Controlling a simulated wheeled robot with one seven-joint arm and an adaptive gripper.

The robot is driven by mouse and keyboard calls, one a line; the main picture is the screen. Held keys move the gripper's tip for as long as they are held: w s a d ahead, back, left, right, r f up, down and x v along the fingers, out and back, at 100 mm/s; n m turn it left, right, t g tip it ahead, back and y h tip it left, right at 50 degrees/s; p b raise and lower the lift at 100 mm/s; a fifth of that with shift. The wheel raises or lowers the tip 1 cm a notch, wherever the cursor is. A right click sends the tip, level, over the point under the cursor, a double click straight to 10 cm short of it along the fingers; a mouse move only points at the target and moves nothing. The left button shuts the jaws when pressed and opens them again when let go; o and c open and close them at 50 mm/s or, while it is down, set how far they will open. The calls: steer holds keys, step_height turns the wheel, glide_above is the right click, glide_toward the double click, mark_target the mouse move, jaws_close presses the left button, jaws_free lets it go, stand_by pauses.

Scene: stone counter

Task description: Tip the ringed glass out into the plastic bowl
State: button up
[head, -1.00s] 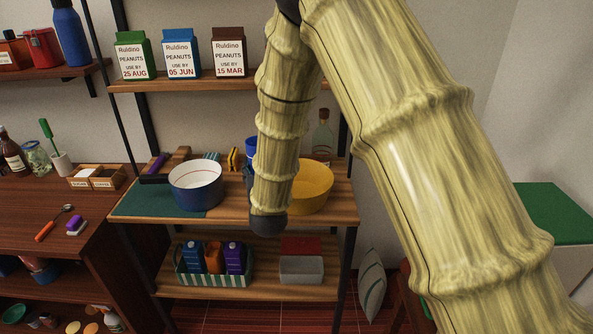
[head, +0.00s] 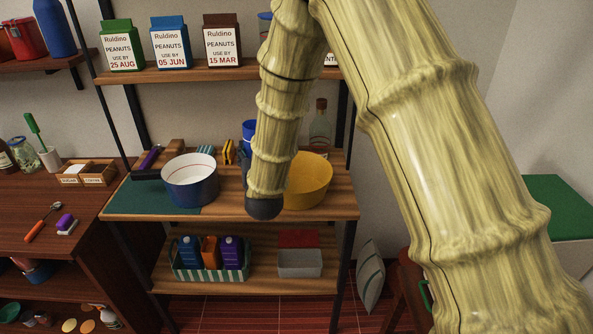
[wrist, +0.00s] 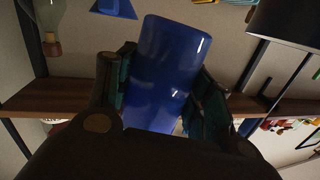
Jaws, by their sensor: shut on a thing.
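My gripper (wrist: 160,95) is shut on a blue glass (wrist: 162,70), which stands out between its two jaws in the wrist view. No ring shows on the part I see. In the head view the blue glass (head: 249,131) shows just left of my arm, above the shelf top, and my arm hides most of the gripper. A yellow bowl (head: 311,186), which looks like the plastic one, stands to the right, partly behind my arm. The glass is to the left of this bowl and apart from it. Its contents are not visible.
A blue pan (head: 190,190) with a white inside and a red line stands on a green mat (head: 130,196), left of my arm. A clear bottle (head: 320,128) stands behind the yellow bowl. Peanut cartons (head: 172,47) line the shelf above.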

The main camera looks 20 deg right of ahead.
steer(key=shift+r+m, duration=0.15)
steer(key=shift+m, duration=0.35)
steer(key=shift+f+b, duration=0.2)
steer(key=shift+b, duration=0.1)
steer(key=shift+d+f+m+b, duration=0.2)
steer(key=shift+d+m+b, duration=0.1)
steer(key=shift+m, duration=0.6)
steer(key=shift+r, duration=0.35)
steer(key=shift+d+r+m, duration=0.2)
steer(key=shift+r+m, duration=0.05)
steer(key=shift+m, duration=0.45)
steer(key=shift+d+f+m, duration=0.25)
steer(key=shift+d+m, duration=0.15)
steer(key=shift+m, duration=0.5)
steer(key=shift+s+a+f+m+y+b, duration=0.15)
steer(key=shift+f+m+y+b, duration=0.2)
steer(key=shift+f+b, duration=0.4)
steer(key=shift+f+m+b, duration=0.3)
steer(key=shift+m+b, duration=0.15)
steer(key=shift+m, duration=0.1)
steer(key=shift+r, duration=0.25)
steer(key=shift+a, duration=0.1)
